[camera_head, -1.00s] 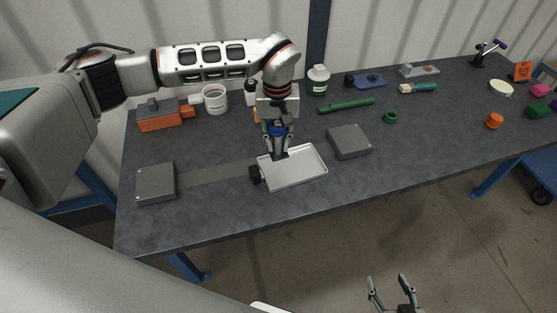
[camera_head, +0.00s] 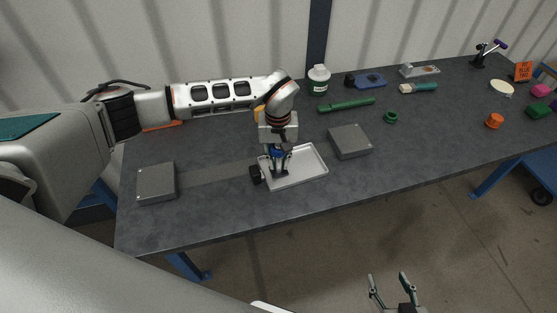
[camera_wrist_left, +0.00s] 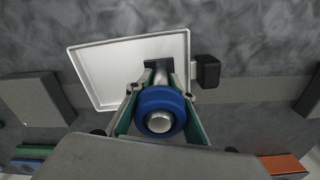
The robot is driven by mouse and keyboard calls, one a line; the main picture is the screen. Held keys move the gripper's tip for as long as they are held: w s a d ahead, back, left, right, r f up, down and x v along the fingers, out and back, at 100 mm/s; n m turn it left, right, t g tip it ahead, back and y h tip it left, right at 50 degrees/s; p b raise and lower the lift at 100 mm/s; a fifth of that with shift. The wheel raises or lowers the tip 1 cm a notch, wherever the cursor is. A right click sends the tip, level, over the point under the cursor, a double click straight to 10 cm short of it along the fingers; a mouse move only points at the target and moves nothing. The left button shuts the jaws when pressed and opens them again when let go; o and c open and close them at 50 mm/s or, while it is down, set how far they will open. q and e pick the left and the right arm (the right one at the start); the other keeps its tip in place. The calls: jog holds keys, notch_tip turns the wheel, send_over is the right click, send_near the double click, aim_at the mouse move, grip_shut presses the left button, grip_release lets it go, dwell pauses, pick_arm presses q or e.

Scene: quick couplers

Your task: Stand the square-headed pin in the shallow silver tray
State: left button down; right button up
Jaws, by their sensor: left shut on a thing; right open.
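The shallow silver tray (camera_head: 309,166) lies on the dark table, and it fills the upper middle of the left wrist view (camera_wrist_left: 105,75). My left gripper (camera_head: 279,170) points down over the tray's left part. It is shut on the square-headed pin (camera_wrist_left: 159,121), which has a blue collar and a silver shaft. The pin looks upright, with its dark square end (camera_wrist_left: 158,66) low, inside the tray's edge near the black block. I cannot tell whether that end touches the tray floor. My right gripper (camera_head: 391,283) is open and empty, low over the floor beyond the table's front edge.
A black block (camera_head: 255,174) adjoins the tray's left side. Grey plates stand left (camera_head: 156,183) and right (camera_head: 350,141) of the tray. A green rod (camera_head: 346,105), a green ring (camera_head: 391,117) and a white jar (camera_head: 318,80) are farther back. The table's front middle is clear.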

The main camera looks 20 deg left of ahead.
aim_at(278, 145)
pick_arm(q)
jog(key=c, duration=1.7)
grip_release()
jog(key=shift+f, duration=0.1)
jog(key=shift+r, duration=0.6)
notch_tip(278, 145, up, 11)
jog(key=shift+r, duration=0.1)
jog(key=shift+s, duration=0.1)
